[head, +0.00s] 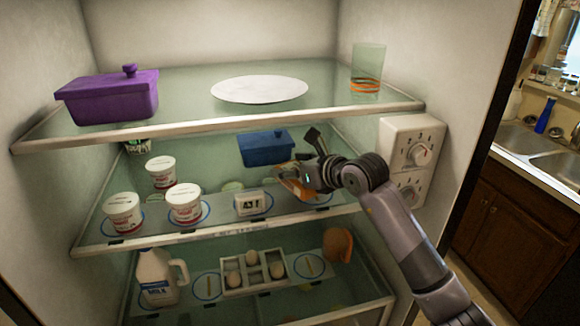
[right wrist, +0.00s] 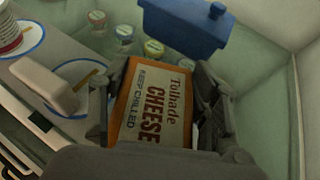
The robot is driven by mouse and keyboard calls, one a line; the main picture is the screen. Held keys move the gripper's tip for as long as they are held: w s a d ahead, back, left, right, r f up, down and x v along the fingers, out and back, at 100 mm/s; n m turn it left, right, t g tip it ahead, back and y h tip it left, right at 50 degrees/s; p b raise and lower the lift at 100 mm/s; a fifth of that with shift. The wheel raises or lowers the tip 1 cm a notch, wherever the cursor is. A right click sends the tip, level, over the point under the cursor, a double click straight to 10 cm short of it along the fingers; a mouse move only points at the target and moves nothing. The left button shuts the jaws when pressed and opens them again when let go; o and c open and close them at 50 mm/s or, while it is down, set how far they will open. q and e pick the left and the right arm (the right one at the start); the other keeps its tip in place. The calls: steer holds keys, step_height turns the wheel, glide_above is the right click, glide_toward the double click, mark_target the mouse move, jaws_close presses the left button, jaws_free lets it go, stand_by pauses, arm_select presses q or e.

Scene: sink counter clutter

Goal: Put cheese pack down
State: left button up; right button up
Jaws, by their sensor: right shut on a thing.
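The cheese pack (right wrist: 153,108) is orange with a pale label reading "Tolhade CHEESE, keep chilled". My right gripper (right wrist: 163,80) is shut on it, with one finger on each side. In the head view a small orange part of the pack (head: 297,188) shows below my right gripper (head: 302,170), at the right part of the middle fridge shelf (head: 150,244). I cannot tell whether the pack touches the shelf. A blue ringed mark is partly visible near it on the shelf. My left gripper is not in view.
A small white box (head: 250,204) stands left of the pack, a blue lidded dish (head: 265,150) behind it. Several white tubs (head: 184,203) stand further left. The upper shelf (head: 215,124) is overhead; a white dial panel (head: 414,150) is to the right.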

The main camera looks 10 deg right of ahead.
steer(key=shift+w, duration=0.4)
steer(key=shift+w+f+p, duration=0.1)
steer(key=shift+p, duration=0.2)
step_height(320, 180, down, 2)
steer(key=shift+f+p, duration=0.1)
steer(key=shift+p, duration=0.85)
steer(key=shift+f, duration=0.7)
steer(key=o, duration=1.4)
steer(key=shift+c, duration=0.2)
steer(key=shift+r, duration=0.1)
